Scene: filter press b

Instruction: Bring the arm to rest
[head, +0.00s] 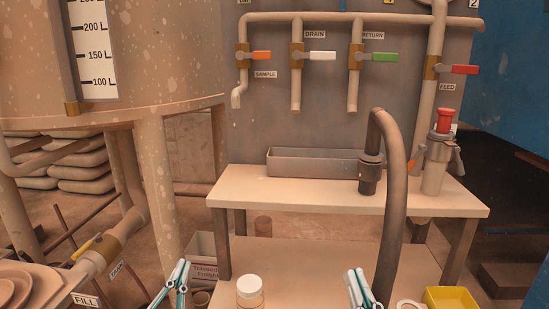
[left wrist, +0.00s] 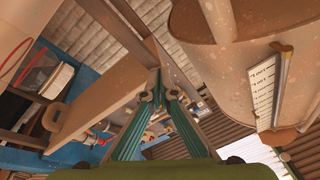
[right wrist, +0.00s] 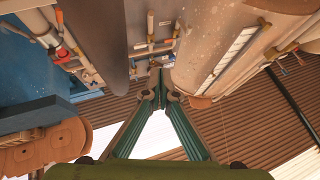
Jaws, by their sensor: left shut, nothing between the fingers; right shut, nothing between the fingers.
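My left gripper (head: 182,266) shows at the bottom of the head view, left of the white-lidded jar, pointing up. Its teal fingers meet at the tips in the left wrist view (left wrist: 158,78), with nothing between them. My right gripper (head: 352,274) stands at the bottom right of centre, beside the thick bent hose (head: 395,180). Its tips also meet in the right wrist view (right wrist: 159,74), and it is empty. Both grippers appear in front of the low bench, apart from each other; whether the right one touches the hose cannot be told.
A bench (head: 300,190) carries a grey trough (head: 315,161) and a red-topped fitting (head: 436,160). Pipes with coloured valve handles hang behind it. A large tank (head: 150,60) is at left. A jar (head: 250,291) and a yellow tray (head: 452,298) sit low in front.

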